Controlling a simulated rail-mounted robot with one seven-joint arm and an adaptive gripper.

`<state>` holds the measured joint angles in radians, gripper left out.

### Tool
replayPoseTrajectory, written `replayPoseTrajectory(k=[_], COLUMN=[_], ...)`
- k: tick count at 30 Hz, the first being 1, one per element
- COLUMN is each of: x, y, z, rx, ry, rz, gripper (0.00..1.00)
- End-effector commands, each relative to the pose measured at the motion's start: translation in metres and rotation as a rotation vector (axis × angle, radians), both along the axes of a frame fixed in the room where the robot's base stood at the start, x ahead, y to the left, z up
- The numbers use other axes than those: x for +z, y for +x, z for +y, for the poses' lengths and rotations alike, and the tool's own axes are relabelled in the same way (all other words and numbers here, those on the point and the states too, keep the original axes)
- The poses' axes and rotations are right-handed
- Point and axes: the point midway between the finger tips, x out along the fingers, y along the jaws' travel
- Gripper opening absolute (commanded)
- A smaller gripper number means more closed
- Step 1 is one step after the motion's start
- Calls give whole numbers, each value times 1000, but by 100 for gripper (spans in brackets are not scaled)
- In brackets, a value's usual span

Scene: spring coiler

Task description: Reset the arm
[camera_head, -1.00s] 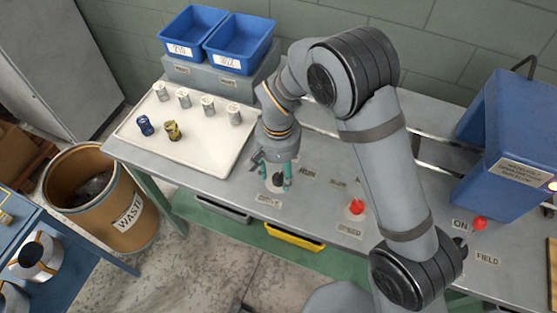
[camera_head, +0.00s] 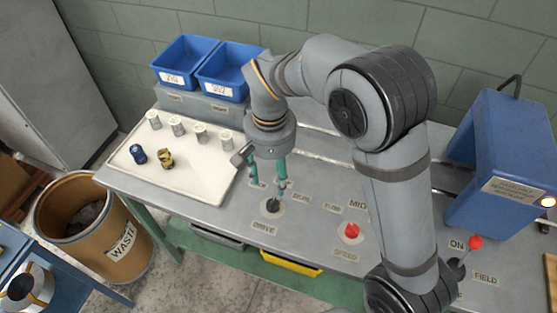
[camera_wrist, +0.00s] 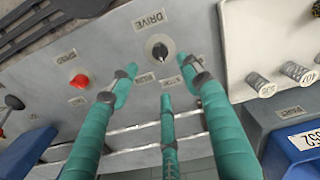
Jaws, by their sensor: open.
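My gripper (camera_head: 268,178) is open and empty, its teal fingers pointing down above the bench (camera_head: 318,178). In the head view it hangs just behind the black DRIVE knob (camera_head: 271,206), with clear space between. In the wrist view my gripper (camera_wrist: 160,85) shows its spread fingers, and the DRIVE knob (camera_wrist: 160,50) lies beyond their tips. Nothing is between the fingers. My arm is bent over the right half of the bench.
A white tray (camera_head: 205,185) holds several white cylinders, a blue one (camera_head: 138,154) and a yellow one (camera_head: 166,158). Two blue bins (camera_head: 188,62) stand behind. A red SPEED knob (camera_head: 351,231), a red-tipped ON lever (camera_head: 475,242) and a blue machine (camera_head: 500,165) are right. A WASTE drum (camera_head: 115,245) stands left.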

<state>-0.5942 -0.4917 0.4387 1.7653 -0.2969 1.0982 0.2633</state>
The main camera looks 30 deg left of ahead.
Motion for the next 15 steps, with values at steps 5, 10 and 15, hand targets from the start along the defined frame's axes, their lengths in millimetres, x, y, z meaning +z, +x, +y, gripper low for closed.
replayPoseTrajectory(k=[5, 10, 15], x=[-1, -15, -45], y=[0, 0, 0], z=[0, -1, -1], rx=[0, 1, 1], ry=[-1, -5, -6], rz=[1, 2, 2], gripper=[48, 48, 48])
